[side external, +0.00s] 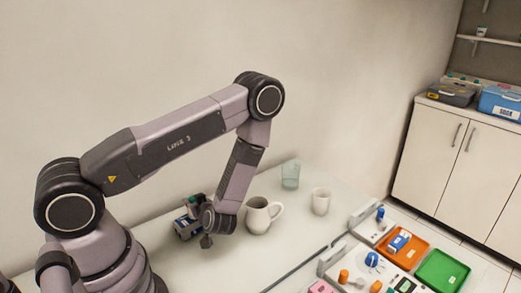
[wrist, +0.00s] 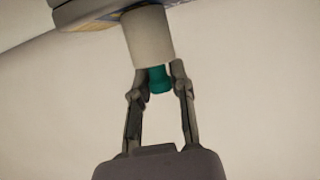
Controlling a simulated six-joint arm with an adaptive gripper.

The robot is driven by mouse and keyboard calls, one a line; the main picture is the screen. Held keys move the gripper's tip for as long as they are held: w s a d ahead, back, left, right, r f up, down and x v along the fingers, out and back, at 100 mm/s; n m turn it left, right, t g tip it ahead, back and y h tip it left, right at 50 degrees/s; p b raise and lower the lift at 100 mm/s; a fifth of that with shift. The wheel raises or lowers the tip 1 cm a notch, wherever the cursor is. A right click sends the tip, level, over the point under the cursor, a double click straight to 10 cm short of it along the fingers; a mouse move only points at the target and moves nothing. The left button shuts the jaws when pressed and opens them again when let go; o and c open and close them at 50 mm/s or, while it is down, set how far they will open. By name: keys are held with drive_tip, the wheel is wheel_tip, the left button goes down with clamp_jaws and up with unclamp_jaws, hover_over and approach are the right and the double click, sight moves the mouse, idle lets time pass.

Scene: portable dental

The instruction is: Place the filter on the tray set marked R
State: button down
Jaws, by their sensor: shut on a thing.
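In the wrist view, my gripper (wrist: 158,74) has its two fingers closed about the teal end (wrist: 159,82) of a pale beige cylinder (wrist: 149,36), which may be the filter. The cylinder extends beyond the fingertips; the contact is partly hidden. In the side view, my gripper (side external: 189,222) is small and dark at the left, near the wall side of the counter, and the held thing is hard to make out. An orange tray (side external: 416,257) and a green tray (side external: 443,271) lie at the lower right, far from my gripper. No R mark is readable.
A white pitcher (side external: 258,217) stands just right of my wrist, with a white cup (side external: 321,201) and a clear glass (side external: 290,174) beyond. A white unit with orange and blue knobs (side external: 371,259) is left of the trays. Cabinets (side external: 455,165) stand behind.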

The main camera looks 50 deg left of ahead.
drive_tip(key=c, duration=1)
unclamp_jaws()
